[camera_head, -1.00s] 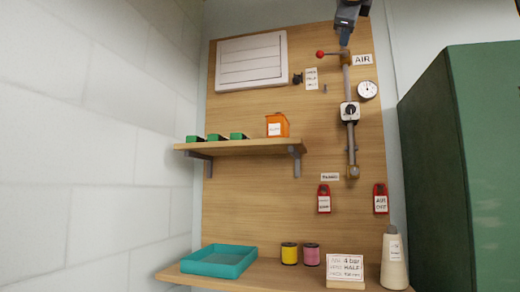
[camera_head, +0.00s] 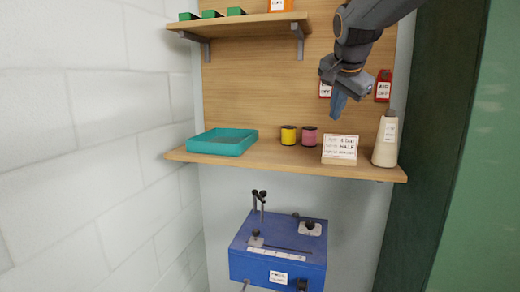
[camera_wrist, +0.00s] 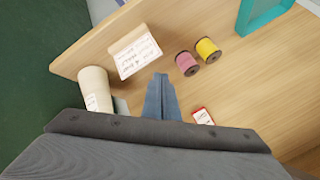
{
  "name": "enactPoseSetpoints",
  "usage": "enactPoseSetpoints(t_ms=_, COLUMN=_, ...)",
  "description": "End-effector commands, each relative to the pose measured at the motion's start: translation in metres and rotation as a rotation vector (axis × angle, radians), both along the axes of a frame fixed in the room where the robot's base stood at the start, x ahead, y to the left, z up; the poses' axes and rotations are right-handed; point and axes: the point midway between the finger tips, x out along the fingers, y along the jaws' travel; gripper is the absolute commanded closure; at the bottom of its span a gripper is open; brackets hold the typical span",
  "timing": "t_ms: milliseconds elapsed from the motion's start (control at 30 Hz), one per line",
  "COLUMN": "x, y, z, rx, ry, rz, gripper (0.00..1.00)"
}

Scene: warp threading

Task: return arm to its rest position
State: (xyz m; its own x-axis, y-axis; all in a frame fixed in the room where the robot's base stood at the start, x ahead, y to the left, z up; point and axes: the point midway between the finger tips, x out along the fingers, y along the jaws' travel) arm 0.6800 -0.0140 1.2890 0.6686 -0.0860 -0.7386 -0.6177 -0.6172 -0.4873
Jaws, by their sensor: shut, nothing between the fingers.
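My gripper (camera_head: 338,103) hangs from the upper right in the head view, in front of the wooden back board and above the lower shelf. Its blue fingers are together, with nothing between them. In the wrist view the closed fingers (camera_wrist: 161,95) point toward the lower shelf (camera_wrist: 95,48), apart from the things on it. My arm comes down from the top right and partly covers the red tags behind it.
The shelf holds a teal tray (camera_head: 196,143), a yellow spool (camera_head: 289,135), a pink spool (camera_head: 309,136), a lettered card (camera_head: 340,149) and a cream cone (camera_head: 385,145). A blue box (camera_head: 258,262) is below. A green cabinet (camera_head: 470,150) stands right, a white wall left.

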Motion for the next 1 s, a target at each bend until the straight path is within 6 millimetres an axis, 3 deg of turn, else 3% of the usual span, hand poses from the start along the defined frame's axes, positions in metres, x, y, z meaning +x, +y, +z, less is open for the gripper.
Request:
enactPoseSetpoints(t_ms=33, x=-0.013, y=0.001, z=-0.037, rx=-0.034, ry=0.061, rz=0.049, gripper=1.00)
enactPoseSetpoints(t_ms=200, x=-0.064, y=0.005, z=-0.143, rx=-0.137, ry=0.239, rz=0.240, gripper=1.00)
enactPoseSetpoints(t_ms=367, x=-0.130, y=0.009, z=-0.232, rx=-0.208, ry=0.399, rz=0.436, gripper=1.00)
enactPoseSetpoints(t_ms=500, x=-0.198, y=0.012, z=-0.297, rx=-0.247, ry=0.525, rz=0.611, gripper=1.00)
enactPoseSetpoints(t_ms=600, x=-0.244, y=0.013, z=-0.332, rx=-0.262, ry=0.597, rz=0.722, gripper=1.00)
enactPoseSetpoints(t_ms=733, x=-0.287, y=0.015, z=-0.359, rx=-0.269, ry=0.656, rz=0.827, gripper=1.00)
enactPoseSetpoints(t_ms=833, x=-0.305, y=0.014, z=-0.368, rx=-0.271, ry=0.679, rz=0.871, gripper=1.00)
enactPoseSetpoints(t_ms=1000, x=-0.312, y=0.015, z=-0.372, rx=-0.272, ry=0.686, rz=0.890, gripper=1.00)
